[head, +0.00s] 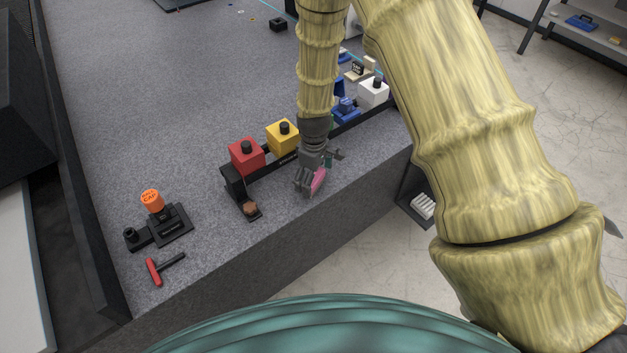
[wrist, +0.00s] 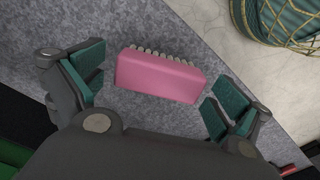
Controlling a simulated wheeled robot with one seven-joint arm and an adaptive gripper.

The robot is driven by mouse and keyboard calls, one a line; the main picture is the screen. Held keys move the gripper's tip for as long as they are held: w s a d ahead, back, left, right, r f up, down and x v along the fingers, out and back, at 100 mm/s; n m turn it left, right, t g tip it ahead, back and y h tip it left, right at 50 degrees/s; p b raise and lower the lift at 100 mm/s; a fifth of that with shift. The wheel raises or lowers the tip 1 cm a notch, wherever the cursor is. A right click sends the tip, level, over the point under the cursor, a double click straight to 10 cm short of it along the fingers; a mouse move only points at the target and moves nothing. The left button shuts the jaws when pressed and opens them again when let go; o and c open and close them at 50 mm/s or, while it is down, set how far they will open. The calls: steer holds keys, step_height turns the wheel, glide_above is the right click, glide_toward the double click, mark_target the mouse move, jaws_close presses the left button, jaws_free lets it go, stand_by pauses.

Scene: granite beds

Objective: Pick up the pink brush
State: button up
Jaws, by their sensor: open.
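The pink brush (wrist: 158,77) lies on the grey granite surface, with a row of pale bristles along its far edge in the wrist view. In the head view, a small part of the pink brush (head: 319,180) shows beside my gripper (head: 312,182), near the granite's front edge. My gripper (wrist: 157,95) is open, with one teal-padded finger to the left of the brush and one to the right. The brush sits between the fingers, and no grip on it shows. In the head view my gripper hides most of the brush.
A black rack with red (head: 247,157), yellow (head: 282,137) and white (head: 373,93) blocks stands just behind my gripper. The granite's front edge is close. The granite behind the rack is mostly clear.

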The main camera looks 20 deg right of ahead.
steer(key=shift+f, duration=1.1)
steer(key=c, duration=1.1)
steer(key=shift+r, duration=0.1)
steer(key=shift+r, duration=0.8)
steer(key=shift+r+b, duration=0.55)
steer(key=shift+r, duration=0.4)
steer(key=s+d+r+b, duration=0.1)
steer(key=s+b, duration=0.2)
steer(key=s, duration=1.3)
steer(key=shift+d+r, duration=0.15)
steer(key=shift+r, duration=0.05)
